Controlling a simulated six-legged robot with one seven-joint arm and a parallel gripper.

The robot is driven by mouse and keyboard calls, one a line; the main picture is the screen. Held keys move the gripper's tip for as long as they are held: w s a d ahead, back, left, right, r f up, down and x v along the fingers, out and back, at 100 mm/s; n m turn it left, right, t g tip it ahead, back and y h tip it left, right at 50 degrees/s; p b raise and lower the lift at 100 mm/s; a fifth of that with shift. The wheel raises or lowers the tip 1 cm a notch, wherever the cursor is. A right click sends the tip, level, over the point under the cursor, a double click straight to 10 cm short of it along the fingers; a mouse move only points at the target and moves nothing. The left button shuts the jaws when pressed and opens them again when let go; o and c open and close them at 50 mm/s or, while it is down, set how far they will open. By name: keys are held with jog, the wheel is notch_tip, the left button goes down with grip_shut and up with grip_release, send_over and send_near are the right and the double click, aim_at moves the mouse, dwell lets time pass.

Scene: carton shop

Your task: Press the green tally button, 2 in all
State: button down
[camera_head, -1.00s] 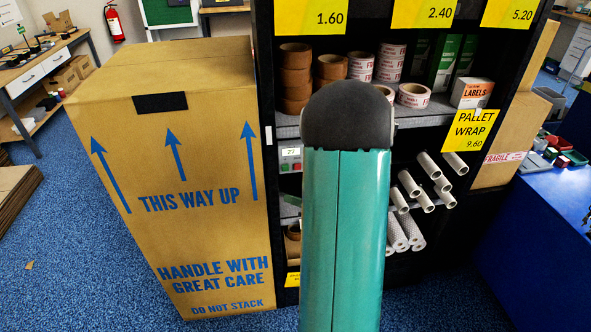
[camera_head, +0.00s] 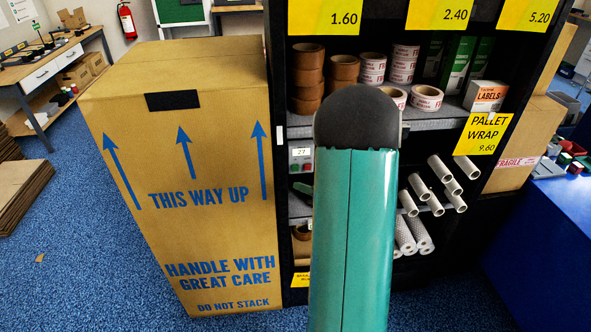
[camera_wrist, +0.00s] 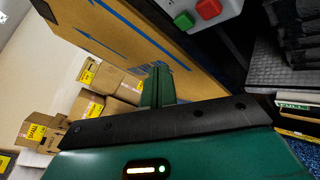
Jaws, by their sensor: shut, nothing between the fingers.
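The tally box (camera_head: 301,157) is a small pale unit on the dark shelf rack, just left of my arm in the head view. Its small display seems to read 27. In the wrist view, the box (camera_wrist: 233,5) is cut off by the top edge. The green button (camera_wrist: 184,20) sits left of a red button (camera_wrist: 208,8) on it. My gripper (camera_wrist: 160,68) is shut and empty, below and left of the green button in the picture, and apart from it. In the head view my arm hides the gripper.
A tall carton (camera_head: 180,180) stands directly left of the rack (camera_head: 279,130). Shelves hold tape rolls (camera_head: 306,78), a labels box (camera_head: 485,96) and white wrap rolls (camera_head: 440,168). Several cartons (camera_wrist: 100,75) show at left in the wrist view.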

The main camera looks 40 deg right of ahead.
jog(key=shift+w+d, duration=0.65)
jog(key=shift+w, duration=0.3)
jog(key=shift+w+d, duration=0.65)
jog(key=shift+w, duration=0.3)
dwell(0.6)
jog(key=shift+w+d, duration=0.25)
jog(key=shift+w, duration=0.05)
jog(key=shift+w+d, duration=0.25)
jog(key=shift+w, duration=0.15)
dwell(0.7)
dwell(0.4)
jog(key=shift+s+a, duration=0.5)
jog(key=shift+s, duration=0.25)
jog(key=s+a, duration=0.1)
jog(key=s, duration=0.1)
jog(key=s+a, duration=0.1)
jog(key=s, duration=0.1)
jog(key=shift+a, duration=0.4)
